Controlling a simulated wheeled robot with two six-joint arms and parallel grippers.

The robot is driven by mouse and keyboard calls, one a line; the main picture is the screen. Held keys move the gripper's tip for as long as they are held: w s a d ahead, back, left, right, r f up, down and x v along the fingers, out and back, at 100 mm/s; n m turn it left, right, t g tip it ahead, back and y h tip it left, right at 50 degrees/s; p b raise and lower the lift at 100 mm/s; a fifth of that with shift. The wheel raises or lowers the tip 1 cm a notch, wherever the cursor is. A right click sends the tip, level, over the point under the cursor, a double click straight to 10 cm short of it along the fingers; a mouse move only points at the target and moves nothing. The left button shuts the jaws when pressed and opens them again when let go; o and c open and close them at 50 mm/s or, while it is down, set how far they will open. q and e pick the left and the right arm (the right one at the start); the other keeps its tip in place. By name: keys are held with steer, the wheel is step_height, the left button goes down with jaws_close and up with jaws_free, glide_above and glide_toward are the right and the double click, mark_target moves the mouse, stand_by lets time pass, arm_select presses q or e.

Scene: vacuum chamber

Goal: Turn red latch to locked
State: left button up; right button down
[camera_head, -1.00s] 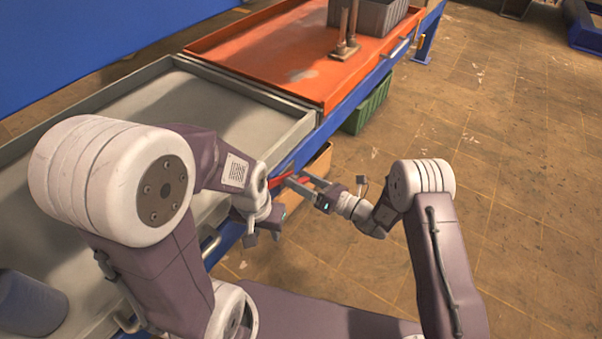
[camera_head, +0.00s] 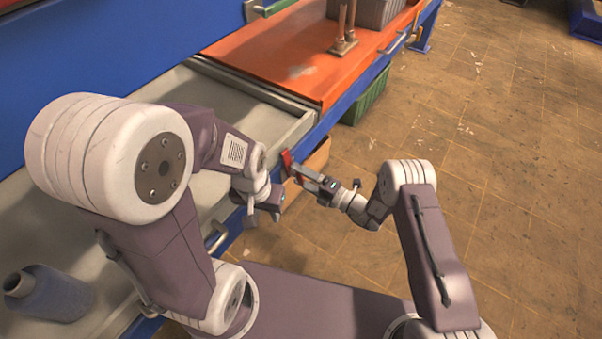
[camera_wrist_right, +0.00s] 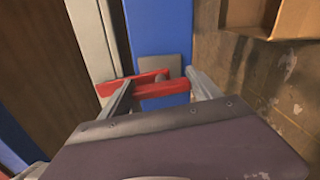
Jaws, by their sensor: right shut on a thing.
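The red latch (camera_head: 287,163) sits at the front edge of the blue-framed bench. My right gripper (camera_head: 299,170) is at the latch, reaching in from the right. In the right wrist view the red latch (camera_wrist_right: 160,88) lies between the two fingers of my right gripper (camera_wrist_right: 163,92), which are shut on it. A grey plate shows just behind it. My left gripper (camera_head: 265,212) hangs lower and to the left, near the bench front, with its fingers apart and nothing visible between them. The fingers partly hide the latch.
A large blue panel (camera_head: 100,45) with a handle (camera_head: 272,8) spans the top left. An orange tray (camera_head: 290,65) lies beyond the grey tray (camera_head: 215,110). A blue-grey cylinder (camera_head: 48,294) lies at the lower left. A cardboard box (camera_wrist_right: 262,18) stands near the bench; open floor lies right.

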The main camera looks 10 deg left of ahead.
steer(key=shift+f+m, duration=0.1)
steer(key=shift+m, duration=0.7)
steer(key=shift+c, duration=0.6)
jaws_free()
steer(key=p+v, duration=0.4)
steer(key=v, duration=0.5)
